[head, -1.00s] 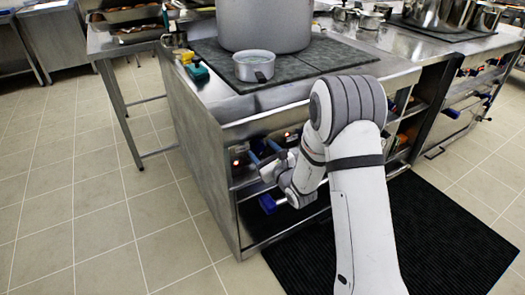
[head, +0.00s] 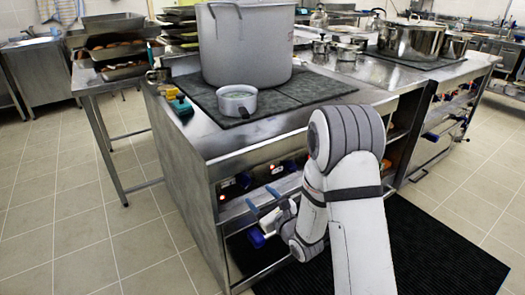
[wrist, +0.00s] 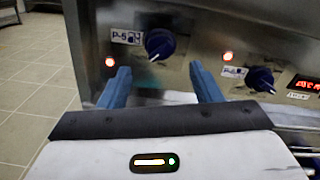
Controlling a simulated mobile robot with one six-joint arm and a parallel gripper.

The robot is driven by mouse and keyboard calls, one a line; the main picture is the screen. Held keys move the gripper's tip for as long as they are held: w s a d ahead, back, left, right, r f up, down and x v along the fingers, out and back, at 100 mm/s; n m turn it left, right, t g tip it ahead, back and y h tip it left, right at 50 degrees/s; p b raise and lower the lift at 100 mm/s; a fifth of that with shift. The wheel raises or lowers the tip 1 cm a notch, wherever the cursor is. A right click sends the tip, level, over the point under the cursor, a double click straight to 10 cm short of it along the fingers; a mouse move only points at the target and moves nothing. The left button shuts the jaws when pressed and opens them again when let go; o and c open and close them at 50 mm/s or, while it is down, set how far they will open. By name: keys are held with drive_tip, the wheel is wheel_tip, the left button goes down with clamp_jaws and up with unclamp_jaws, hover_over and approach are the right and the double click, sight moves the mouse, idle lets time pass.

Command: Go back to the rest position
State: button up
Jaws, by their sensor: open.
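My gripper (head: 264,202) is in front of the stove's control panel, low on the cooking block's front, with its two blue fingers spread. In the wrist view my gripper (wrist: 161,86) is open with nothing between the fingers. A dark blue knob (wrist: 159,44) beside a P-5 label shows beyond the gap between the fingertips, apart from them. A second knob (wrist: 261,79) is to the right of the right finger. Both knobs have lit red lamps near them. My arm is bent and reaches down to the left.
A large grey stockpot (head: 246,48) and a small saucepan (head: 237,101) stand on the dark cooktop (head: 300,90). A yellow and teal item (head: 181,106) lies at the left edge. A black floor mat (head: 430,250) is at right. Tiled floor at left is clear.

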drive_tip(key=s+d+r+n+g+h+p, duration=0.3)
drive_tip(key=d+r+n+h+p, duration=0.15)
drive_tip(key=d+r+n, duration=0.35)
drive_tip(key=s+d+r+n+g+h+p, duration=0.2)
drive_tip(key=s+d+r+n+h+p, duration=0.15)
drive_tip(key=r+n+p, duration=0.45)
drive_tip(key=s+d+r+n+g+p, duration=0.1)
drive_tip(key=s+r+n+g+p, duration=0.1)
drive_tip(key=s+r, duration=0.3)
drive_tip(key=s+d+r+n+g+h+p, duration=0.1)
drive_tip(key=s+r+n, duration=0.4)
drive_tip(key=s, duration=0.5)
drive_tip(key=s+d+r+n+g+h+p, duration=0.1)
drive_tip(key=s+d+r+n+g+p, duration=0.1)
drive_tip(key=s, duration=0.5)
wheel_tip(320, 180, up, 3)
drive_tip(key=shift+s+d+f+n+g+p, duration=0.2)
drive_tip(key=shift+n+g+p, duration=0.5)
drive_tip(key=shift+g, duration=0.5)
